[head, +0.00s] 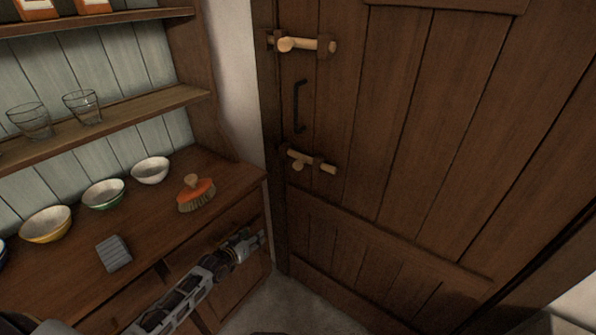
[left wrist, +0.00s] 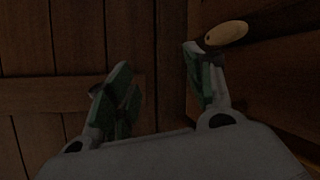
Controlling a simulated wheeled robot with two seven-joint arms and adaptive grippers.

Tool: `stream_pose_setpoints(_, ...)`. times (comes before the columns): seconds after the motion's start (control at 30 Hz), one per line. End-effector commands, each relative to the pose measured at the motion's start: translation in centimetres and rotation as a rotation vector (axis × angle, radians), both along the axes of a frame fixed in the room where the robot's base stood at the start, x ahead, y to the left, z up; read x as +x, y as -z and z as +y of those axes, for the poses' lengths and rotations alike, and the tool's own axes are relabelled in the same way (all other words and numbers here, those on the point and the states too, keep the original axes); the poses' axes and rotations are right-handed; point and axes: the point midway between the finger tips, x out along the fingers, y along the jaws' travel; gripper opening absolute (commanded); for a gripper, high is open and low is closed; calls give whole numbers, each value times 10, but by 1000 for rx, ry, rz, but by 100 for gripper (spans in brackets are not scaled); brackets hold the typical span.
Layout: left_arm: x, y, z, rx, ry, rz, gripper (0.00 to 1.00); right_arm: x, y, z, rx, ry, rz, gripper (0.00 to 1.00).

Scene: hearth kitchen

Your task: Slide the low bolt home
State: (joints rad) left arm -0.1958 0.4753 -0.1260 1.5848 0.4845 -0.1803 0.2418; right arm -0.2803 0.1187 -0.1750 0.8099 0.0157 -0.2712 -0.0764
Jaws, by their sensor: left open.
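The low bolt (head: 311,162) is a pale wooden bar on the dark plank door (head: 400,120), below the black handle. Its right end sticks out past its right bracket, its left end lies near the door's left edge, and its peg points down. My left gripper (head: 257,241) is in front of the dresser's front, below and left of the bolt, apart from it. In the left wrist view, the left gripper (left wrist: 156,58) is open with nothing between its green-padded fingers. My right gripper is out of view.
An upper bolt (head: 305,44) and a black handle (head: 299,105) are on the door. The dresser (head: 150,215) at left holds bowls, an orange brush (head: 196,194) and a grey block (head: 113,253). A pale oval knob (left wrist: 227,33) is close to the right finger.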

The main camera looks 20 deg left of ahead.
Motion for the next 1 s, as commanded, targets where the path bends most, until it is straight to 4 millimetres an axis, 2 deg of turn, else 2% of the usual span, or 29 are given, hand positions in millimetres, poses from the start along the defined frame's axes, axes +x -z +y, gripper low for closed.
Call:
stream_pose_setpoints(0.1, 16, -37, -6, -38, 15, -64, 53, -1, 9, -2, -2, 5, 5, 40)
stream_pose_setpoints(0.33, 34, -115, -25, -121, 61, -176, 53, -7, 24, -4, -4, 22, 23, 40)
stream_pose_setpoints(0.6, 35, -205, -59, -219, 145, -290, 53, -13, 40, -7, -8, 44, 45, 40)
stream_pose_setpoints(0.7, 31, -231, -71, -249, 176, -320, 53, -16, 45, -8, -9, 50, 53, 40)
stream_pose_setpoints(0.83, 25, -255, -83, -276, 207, -346, 53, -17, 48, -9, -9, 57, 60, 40)
stream_pose_setpoints(1.0, 22, -266, -89, -291, 222, -356, 53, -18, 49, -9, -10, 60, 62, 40)
